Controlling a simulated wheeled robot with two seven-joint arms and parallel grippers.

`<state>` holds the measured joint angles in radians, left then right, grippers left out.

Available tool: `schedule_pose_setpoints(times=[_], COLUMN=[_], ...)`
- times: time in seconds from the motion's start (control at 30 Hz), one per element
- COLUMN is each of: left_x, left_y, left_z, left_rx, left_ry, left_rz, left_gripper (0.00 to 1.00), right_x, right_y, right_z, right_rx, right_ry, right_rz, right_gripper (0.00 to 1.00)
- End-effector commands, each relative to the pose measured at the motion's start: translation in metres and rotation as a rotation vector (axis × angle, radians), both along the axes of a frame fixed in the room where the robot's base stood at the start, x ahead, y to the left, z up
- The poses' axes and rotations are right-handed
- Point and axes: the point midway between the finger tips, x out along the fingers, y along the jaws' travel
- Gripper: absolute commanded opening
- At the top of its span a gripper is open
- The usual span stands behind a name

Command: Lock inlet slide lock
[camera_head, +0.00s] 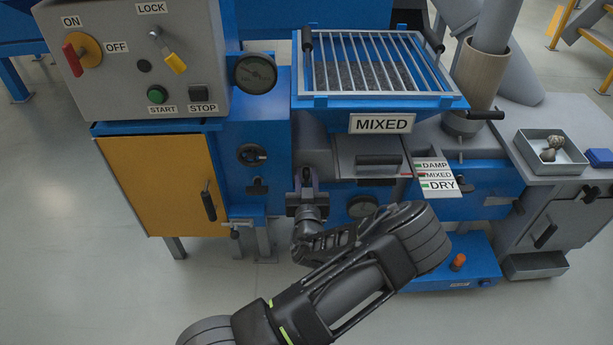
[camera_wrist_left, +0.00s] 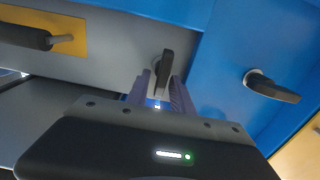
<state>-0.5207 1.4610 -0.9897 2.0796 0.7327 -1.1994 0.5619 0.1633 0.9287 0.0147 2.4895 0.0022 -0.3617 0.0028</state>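My left gripper (camera_head: 306,178) is in front of the blue machine, just left of the grey inlet slide (camera_head: 350,150) under the MIXED hopper. In the left wrist view my fingers (camera_wrist_left: 160,90) stand on either side of a small dark lever (camera_wrist_left: 166,68) on a grey mount, which looks like the inlet slide lock. The gap around the lever is narrow, and I cannot tell whether the fingers press on it. The slide's black handle (camera_wrist_left: 25,36) shows at the left of the wrist view. My right gripper is out of view.
A second dark lever (camera_wrist_left: 272,90) is on the blue panel to the right in the wrist view. A control box (camera_head: 140,60) and yellow cabinet door (camera_head: 160,185) stand at left. A DAMP/MIXED/DRY label board (camera_head: 436,175) and a grey bench with a sample tray (camera_head: 540,165) are at right.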

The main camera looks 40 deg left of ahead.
Motion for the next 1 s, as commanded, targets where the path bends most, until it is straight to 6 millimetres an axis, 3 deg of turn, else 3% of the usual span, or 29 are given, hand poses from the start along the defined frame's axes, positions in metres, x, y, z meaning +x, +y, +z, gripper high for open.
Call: schedule_pose_setpoints(times=[0.33,1.0], left_x=[-0.0002,-0.0002], left_y=[-0.0002,-0.0008], left_z=[-0.0002,-0.0007], left_rx=[0.0,0.026], left_ry=[0.0,0.021], left_rz=[0.0,0.0], left_gripper=[0.0,0.0], right_x=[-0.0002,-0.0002], right_y=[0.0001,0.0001], right_z=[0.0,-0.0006], right_rx=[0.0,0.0], right_ry=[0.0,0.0], right_rz=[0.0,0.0], right_gripper=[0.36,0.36])
